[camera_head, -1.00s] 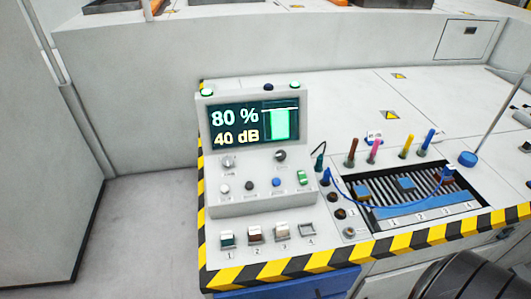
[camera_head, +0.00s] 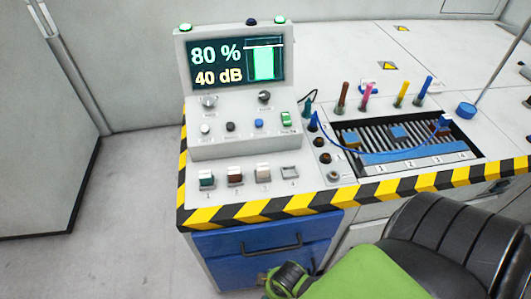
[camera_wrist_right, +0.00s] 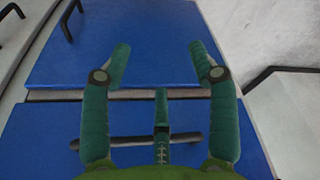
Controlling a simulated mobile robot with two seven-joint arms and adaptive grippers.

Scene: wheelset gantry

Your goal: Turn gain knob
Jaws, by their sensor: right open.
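The control console (camera_head: 180,80) stands at the corner of the bench, its screen (camera_head: 236,64) showing 80 % and 40 dB. Below the screen are two knobs, a silver one (camera_head: 209,102) at left and a dark one (camera_head: 264,97) at right. Their labels are too small to read, so I cannot tell which is the gain knob. My right gripper (camera_wrist_right: 160,62) is open and empty in the right wrist view, its green fingers spread before blue drawer fronts (camera_wrist_right: 150,30). It is away from the knobs. My left gripper is not in view.
Blue drawers (camera_head: 262,240) with a dark handle sit under the striped bench edge (camera_head: 290,204). Small buttons and a green switch (camera_head: 286,118) crowd below the knobs. Coloured probes (camera_head: 342,97) and a slotted tray (camera_head: 410,158) with a blue cable lie to the right.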

